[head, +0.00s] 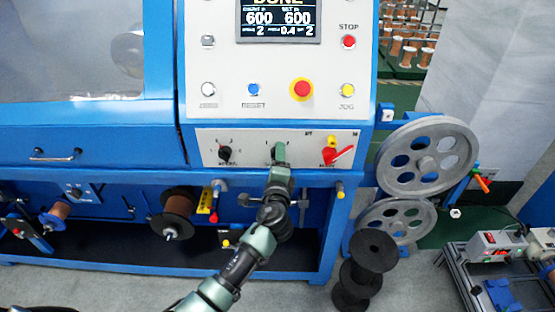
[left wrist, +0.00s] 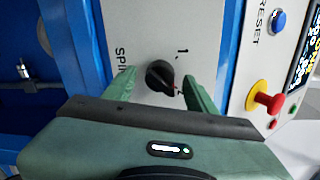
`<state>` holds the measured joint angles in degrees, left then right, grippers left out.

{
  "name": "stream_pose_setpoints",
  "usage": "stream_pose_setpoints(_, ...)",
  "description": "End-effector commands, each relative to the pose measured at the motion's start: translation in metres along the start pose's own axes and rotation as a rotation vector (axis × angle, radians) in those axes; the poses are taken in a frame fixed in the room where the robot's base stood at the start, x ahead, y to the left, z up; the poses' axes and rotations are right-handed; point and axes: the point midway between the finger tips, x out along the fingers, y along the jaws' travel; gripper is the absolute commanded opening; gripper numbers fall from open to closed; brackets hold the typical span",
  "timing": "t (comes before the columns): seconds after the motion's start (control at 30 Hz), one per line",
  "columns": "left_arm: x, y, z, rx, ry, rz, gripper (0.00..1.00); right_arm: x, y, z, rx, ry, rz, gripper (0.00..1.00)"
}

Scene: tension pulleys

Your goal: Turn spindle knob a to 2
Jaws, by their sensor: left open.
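The black spindle knob (left wrist: 160,76) sits on the pale panel in the left wrist view, beside lettering that begins "SPIN". A "1" is printed near it, and its narrow end points to the lower right there. My left gripper (left wrist: 162,84) is open, with one green finger on each side of the knob; I cannot tell whether either touches it. In the head view my left gripper (head: 279,153) is at the middle of the lower switch panel (head: 305,139) and hides this knob. My right gripper is not in view.
Another black knob (head: 225,153) is left of my gripper, and a red lever (head: 338,155) is right. Above are a reset button (head: 253,89), a red emergency button (head: 301,89) and a display (head: 278,20). Grey pulleys (head: 427,155) stand at the right.

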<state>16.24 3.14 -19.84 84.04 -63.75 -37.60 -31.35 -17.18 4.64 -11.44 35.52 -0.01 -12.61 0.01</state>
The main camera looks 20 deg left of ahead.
Motion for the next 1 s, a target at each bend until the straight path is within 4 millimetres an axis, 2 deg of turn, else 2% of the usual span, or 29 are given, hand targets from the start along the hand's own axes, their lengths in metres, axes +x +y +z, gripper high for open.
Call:
stream_pose_setpoints(0.13, -0.015, 0.002, -0.001, -0.001, 0.002, 0.001, 0.56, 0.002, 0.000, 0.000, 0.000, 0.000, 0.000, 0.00)
stream_pose_setpoints(0.3, -0.045, 0.003, -0.002, -0.001, 0.003, 0.001, 0.56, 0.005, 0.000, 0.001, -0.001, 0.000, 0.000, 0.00)
stream_pose_setpoints(0.5, -0.071, 0.001, -0.002, 0.000, 0.003, 0.000, 0.56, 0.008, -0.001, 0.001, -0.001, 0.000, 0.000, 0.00)
stream_pose_setpoints(0.63, -0.077, 0.001, -0.002, 0.001, 0.003, 0.001, 0.56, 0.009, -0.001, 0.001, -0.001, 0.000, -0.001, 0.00)
stream_pose_setpoints(1.0, -0.077, 0.000, -0.002, 0.001, 0.002, 0.000, 0.56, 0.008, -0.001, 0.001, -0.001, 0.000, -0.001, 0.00)
